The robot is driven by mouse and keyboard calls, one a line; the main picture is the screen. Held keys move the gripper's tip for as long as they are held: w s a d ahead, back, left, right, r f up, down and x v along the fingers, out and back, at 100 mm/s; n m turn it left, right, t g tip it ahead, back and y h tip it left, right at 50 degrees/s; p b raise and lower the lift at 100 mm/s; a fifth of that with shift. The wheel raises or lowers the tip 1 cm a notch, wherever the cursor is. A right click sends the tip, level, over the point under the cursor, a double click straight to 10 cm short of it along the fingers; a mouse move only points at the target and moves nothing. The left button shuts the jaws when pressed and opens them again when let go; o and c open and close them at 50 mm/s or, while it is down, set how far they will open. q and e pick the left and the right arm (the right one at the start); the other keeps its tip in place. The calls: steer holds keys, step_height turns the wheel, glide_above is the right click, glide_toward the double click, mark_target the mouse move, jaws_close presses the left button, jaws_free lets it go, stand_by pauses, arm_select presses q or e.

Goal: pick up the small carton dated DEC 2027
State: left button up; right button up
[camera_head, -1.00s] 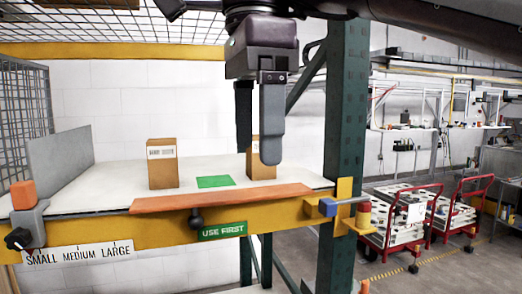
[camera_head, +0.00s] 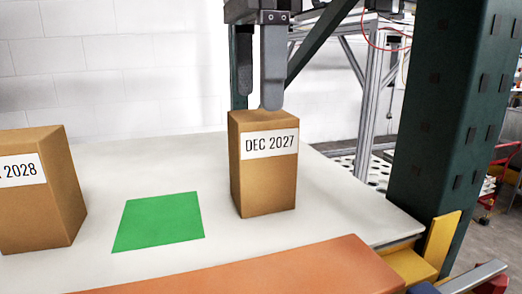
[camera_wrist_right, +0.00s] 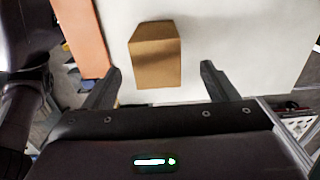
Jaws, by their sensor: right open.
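The small brown carton labelled DEC 2027 (camera_head: 265,185) stands upright on the white shelf, right of the green patch, in the head view. My right gripper (camera_head: 258,100) is open just above and behind its top edge in that view, pointing down. In the right wrist view the carton (camera_wrist_right: 155,58) lies ahead, between the lines of the two open fingers (camera_wrist_right: 162,82), with space on both sides. I cannot tell whether any finger touches it. My left gripper is not in view.
Another brown carton (camera_head: 35,195), its label ending in 2028, stands at the left. A green patch (camera_head: 158,221) lies between the cartons. An orange strip (camera_head: 270,275) runs along the shelf's front edge. A dark green post (camera_head: 445,110) rises at the right.

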mark_target(261, 114)
steer(key=shift+s+f, duration=0.35)
steer(key=shift+f, duration=0.45)
steer(key=f+b, duration=0.1)
steer(key=f, duration=0.2)
steer(key=f+b, duration=0.1)
steer(key=shift+w+d+f+b, duration=0.25)
steer(key=shift+d+f+b, duration=0.05)
steer(key=shift+f+b, duration=0.05)
steer(key=shift+w+f, duration=0.1)
steer(key=shift+f, duration=0.2)
steer(key=shift+s+r, duration=0.1)
steer(key=shift+s, duration=0.1)
steer(key=c, duration=0.5)
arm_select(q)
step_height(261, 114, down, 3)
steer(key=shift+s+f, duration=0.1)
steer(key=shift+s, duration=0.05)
arm_select(e)
steer(key=c, duration=0.8)
steer(key=shift+o, duration=0.2)
